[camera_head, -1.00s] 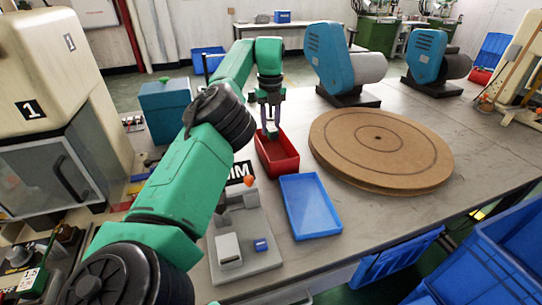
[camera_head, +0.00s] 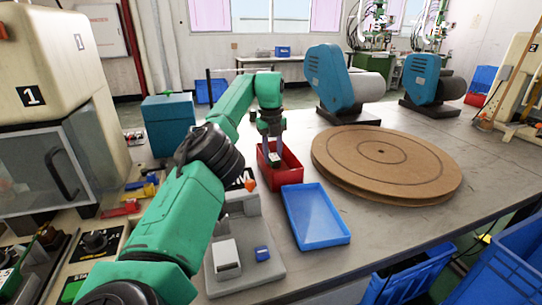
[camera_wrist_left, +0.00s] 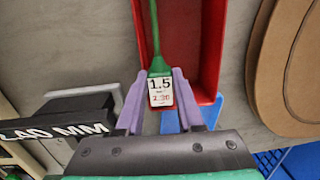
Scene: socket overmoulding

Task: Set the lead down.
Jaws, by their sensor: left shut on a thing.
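My left gripper (camera_head: 271,153) is over the near-left part of the red bin (camera_head: 288,178), low at its opening. In the left wrist view its two lilac fingers (camera_wrist_left: 160,104) are closed on the lead (camera_wrist_left: 159,68), a green cable end with a white tag reading 1.5. The green strand runs up the picture, away from the fingers, over the red bin (camera_wrist_left: 212,45). In the head view the lead is mostly hidden by the gripper. I cannot tell whether it touches the bin floor. My right gripper does not show.
A shallow blue tray (camera_head: 316,218) lies just in front of the red bin. A grey fixture (camera_head: 265,277) stands left of the tray. A round brown board (camera_head: 410,165) lies to the right, with blue machines (camera_head: 328,75) behind. Bare table shows right of the tray.

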